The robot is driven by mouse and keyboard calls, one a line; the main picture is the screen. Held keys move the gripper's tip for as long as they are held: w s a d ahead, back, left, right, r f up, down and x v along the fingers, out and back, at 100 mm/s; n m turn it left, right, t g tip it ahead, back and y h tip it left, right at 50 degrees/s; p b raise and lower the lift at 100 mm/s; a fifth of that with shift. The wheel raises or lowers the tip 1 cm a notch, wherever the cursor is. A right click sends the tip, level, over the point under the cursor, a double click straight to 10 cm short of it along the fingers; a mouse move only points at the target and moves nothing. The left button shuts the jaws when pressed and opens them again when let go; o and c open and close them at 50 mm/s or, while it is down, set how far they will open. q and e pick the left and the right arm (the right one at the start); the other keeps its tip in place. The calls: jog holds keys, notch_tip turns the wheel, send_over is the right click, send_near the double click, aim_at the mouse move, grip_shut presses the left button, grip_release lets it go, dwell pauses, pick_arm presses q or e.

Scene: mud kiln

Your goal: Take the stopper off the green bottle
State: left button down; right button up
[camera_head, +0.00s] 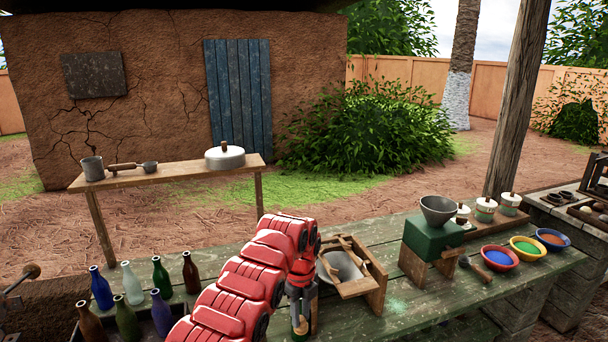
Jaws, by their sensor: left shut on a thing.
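A dark green bottle (161,277) stands upright at the left end of the bench, between a clear bottle and a brown one. An olive-green bottle (127,320) stands nearer, in a dark crate. I see a pale mouth on both and make out no stopper on either. My left gripper (300,328) points down over the middle of the bench, well to the right of these bottles. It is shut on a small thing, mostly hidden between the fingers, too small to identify. My right gripper is not in view.
A blue bottle (101,288), clear bottle (132,284) and brown bottle (190,273) stand nearby. Farther right are a green grinder (431,238) and bowls of colour (499,258).

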pick_arm(q)
jog(key=w+a+r+n, duration=0.1)
jog(key=a+r+n, duration=0.2)
jog(key=a+n, duration=0.5)
jog(key=w+a+r+n, duration=0.1)
jog(key=a+r+n, duration=0.3)
jog(key=a+n, duration=0.5)
jog(key=shift+w+r+n, duration=0.2)
jog(key=shift+w+n, duration=0.1)
jog(key=shift+n, duration=4.8)
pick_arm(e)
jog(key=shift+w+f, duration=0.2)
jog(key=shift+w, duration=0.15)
pick_arm(q)
jog(key=shift+w+d+r, duration=0.1)
jog(key=shift+w, duration=0.1)
jog(key=shift+s+a+r, duration=0.1)
jog(key=shift+a, duration=0.15)
